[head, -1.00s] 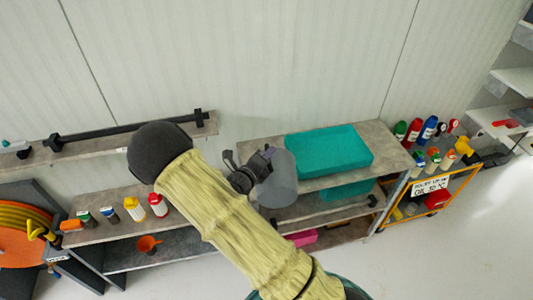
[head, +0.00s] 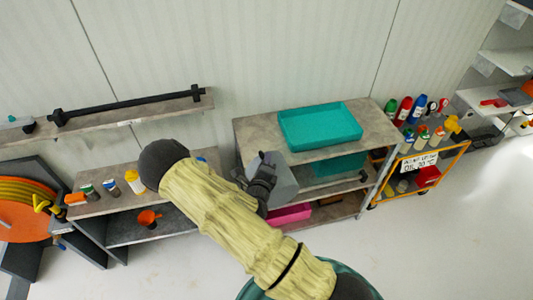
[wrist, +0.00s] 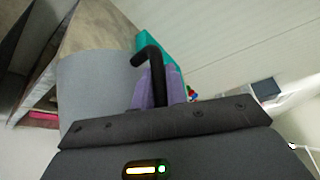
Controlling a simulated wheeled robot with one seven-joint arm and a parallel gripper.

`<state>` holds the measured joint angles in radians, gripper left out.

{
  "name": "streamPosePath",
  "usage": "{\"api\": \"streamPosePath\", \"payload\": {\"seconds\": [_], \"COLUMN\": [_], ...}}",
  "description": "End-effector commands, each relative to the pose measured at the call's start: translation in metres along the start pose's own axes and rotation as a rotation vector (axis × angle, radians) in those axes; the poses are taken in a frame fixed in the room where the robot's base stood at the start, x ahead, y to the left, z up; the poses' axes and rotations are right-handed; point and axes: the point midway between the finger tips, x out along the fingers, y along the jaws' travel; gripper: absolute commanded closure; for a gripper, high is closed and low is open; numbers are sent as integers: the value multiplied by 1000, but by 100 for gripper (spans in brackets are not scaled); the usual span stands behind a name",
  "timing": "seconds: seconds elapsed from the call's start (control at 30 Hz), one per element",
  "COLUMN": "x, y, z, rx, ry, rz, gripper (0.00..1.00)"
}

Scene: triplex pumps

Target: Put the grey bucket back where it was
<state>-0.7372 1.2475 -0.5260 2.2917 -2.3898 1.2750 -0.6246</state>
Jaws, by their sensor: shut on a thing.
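The grey bucket (head: 281,183) is held by my gripper (head: 264,178) in front of the middle shelf unit, off to the left of the teal tray. The bucket looks tilted in the head view. In the wrist view the bucket (wrist: 95,88) fills the left of the picture, and my gripper (wrist: 158,85) is shut on it, with purple finger pads and a dark hook-shaped part at its rim. The lower part of the gripper and my arm hide some of the bucket.
The shelf unit top (head: 255,132) has bare room left of the teal tray (head: 320,127). A pink bin (head: 290,214) stands lower down. A lower shelf at left holds several bottles (head: 110,187). A yellow cart (head: 425,165) with bottles stands at right.

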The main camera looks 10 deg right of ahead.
Motion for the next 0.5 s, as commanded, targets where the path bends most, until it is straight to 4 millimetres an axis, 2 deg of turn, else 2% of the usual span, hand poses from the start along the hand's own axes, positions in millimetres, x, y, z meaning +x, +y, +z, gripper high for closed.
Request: {"api": "streamPosePath", "payload": {"seconds": [0.5], "x": [-29], "y": [92], "z": [-51], "rx": [-52], "ry": [-290], "rz": [111], "gripper": [100]}}
